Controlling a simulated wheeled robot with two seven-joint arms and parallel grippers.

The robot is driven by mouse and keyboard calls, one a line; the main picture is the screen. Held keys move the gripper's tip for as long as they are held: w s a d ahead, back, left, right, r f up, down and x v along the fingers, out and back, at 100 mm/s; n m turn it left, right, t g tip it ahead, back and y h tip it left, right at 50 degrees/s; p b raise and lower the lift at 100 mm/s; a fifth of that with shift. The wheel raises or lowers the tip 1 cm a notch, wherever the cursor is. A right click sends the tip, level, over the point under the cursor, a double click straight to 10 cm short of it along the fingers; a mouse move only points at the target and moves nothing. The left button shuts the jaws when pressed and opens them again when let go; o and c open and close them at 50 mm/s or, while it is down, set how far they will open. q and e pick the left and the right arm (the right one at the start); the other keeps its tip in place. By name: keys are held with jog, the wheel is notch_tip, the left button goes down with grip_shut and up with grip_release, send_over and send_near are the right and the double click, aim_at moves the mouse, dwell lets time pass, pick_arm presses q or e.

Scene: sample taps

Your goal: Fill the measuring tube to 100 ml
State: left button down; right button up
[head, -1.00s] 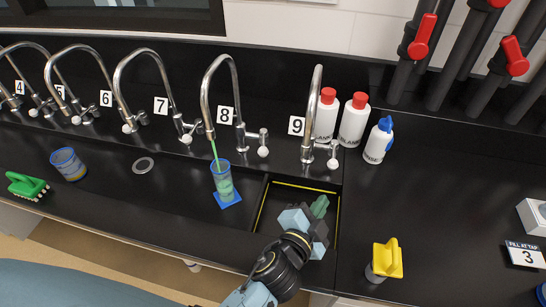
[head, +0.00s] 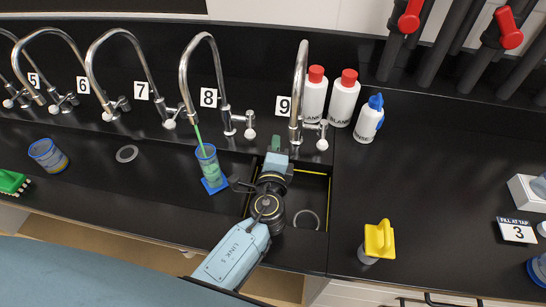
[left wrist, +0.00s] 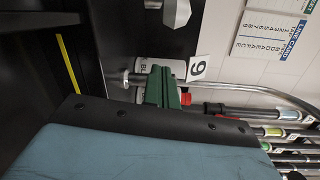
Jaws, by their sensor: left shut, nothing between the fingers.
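The measuring tube (head: 208,166) stands upright on a blue square base (head: 215,187) beneath the spout of tap 8 (head: 208,38). It has a blue rim and holds green liquid. A thin green stream (head: 198,135) runs from the spout into it; I cannot read the level. My left gripper (head: 276,146) is over the sink's back edge, right of the tube, between the knobs of tap 8 (head: 249,134) and tap 9 (head: 322,144). Its green fingers are shut and empty; they also show in the left wrist view (left wrist: 162,88). My right gripper is not in view.
A sink (head: 318,185) lies under my left arm. A second blue-rimmed cup (head: 48,156) stands at left. White bottles (head: 342,98) stand behind tap 9. A yellow-topped item (head: 379,240) and a "FILL AT TAP 3" sign (head: 517,232) are at right.

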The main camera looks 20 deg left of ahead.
pick_arm(q)
jog(key=a, duration=0.1)
jog(key=a+p, duration=0.2)
jog(key=shift+a+r, duration=0.3)
jog(key=shift+a, duration=0.1)
jog(key=shift+s, duration=0.1)
jog(key=shift+s+a+m+h, duration=0.4)
jog(key=shift+a+h, duration=0.1)
jog(key=shift+a, duration=0.15)
jog(key=shift+s+a+m+h, duration=0.25)
jog(key=shift+a+m+h, duration=0.15)
jog(key=shift+a+h, duration=0.15)
